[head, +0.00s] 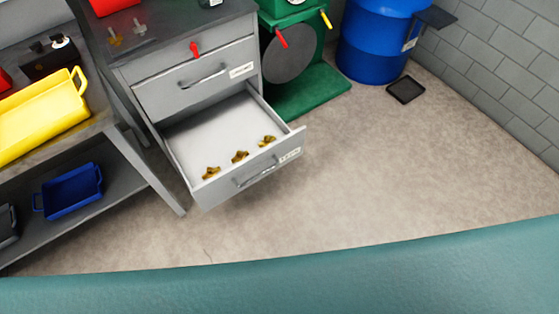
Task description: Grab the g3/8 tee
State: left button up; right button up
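Several small brass fittings lie in an open grey drawer (208,136). One fitting (211,173) is at the left, one (240,156) in the middle and one (267,141) at the right, in a row near the drawer's front panel. They are too small to tell which is the g3/8 tee. The drawer has a bar handle (257,174) and a label (289,156) on its front, too small to read. Neither of my grippers is in the head view.
The drawer above (200,82) is shut. A shelf bench at the left holds a yellow tray (40,115) and a blue tray (70,190). A green machine (291,55) and a blue barrel (375,40) stand behind. A black tray (406,89) lies on the floor. The floor (400,170) right of the drawer is clear.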

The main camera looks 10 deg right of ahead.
aim_at(239, 156)
jog(key=j+z, duration=0.35)
jog(key=k+j+z, duration=0.1)
jog(key=j+z, duration=0.2)
jog(key=j, duration=0.25)
jog(key=k+j+z, duration=0.1)
jog(key=j+z, duration=0.25)
jog(key=k+j, duration=0.1)
jog(key=j, duration=0.25)
jog(key=k+j, duration=0.1)
jog(key=j, duration=0.25)
jog(key=k+j, duration=0.1)
jog(key=j, duration=0.3)
jog(key=z, duration=0.05)
